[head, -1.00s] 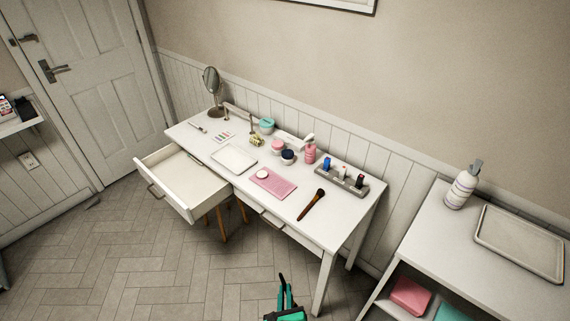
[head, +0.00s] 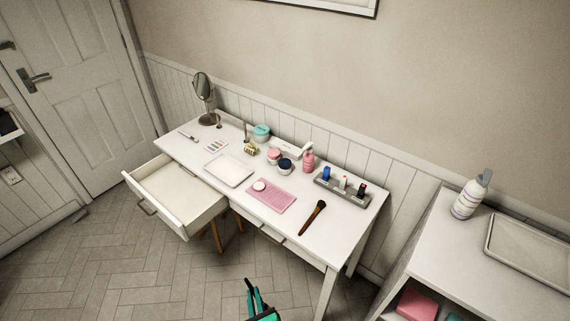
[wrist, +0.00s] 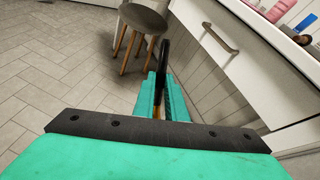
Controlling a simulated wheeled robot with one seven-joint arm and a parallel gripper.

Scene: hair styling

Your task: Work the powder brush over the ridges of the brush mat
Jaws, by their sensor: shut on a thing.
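The powder brush (head: 313,216), dark brown with a wider upper end, lies on the right part of the white desk. The pink brush mat (head: 277,200) lies flat to its left; its ridges are too small to make out. A round white-topped item (head: 259,185) sits on the mat's left end. My teal gripper (head: 252,290) is low in front of the desk, apart from brush and mat. In the wrist view my gripper (wrist: 163,85) is shut on a slim dark thing (wrist: 164,52) with a curved end; I cannot tell what it is.
The desk (head: 270,236) holds a white tray (head: 229,170), jars, a pink bottle (head: 308,162), a grey holder (head: 343,191) and a mirror (head: 203,87). An open drawer (head: 178,192) juts out at left. A stool (wrist: 143,18) stands below. A shelf unit (head: 430,240) is at right.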

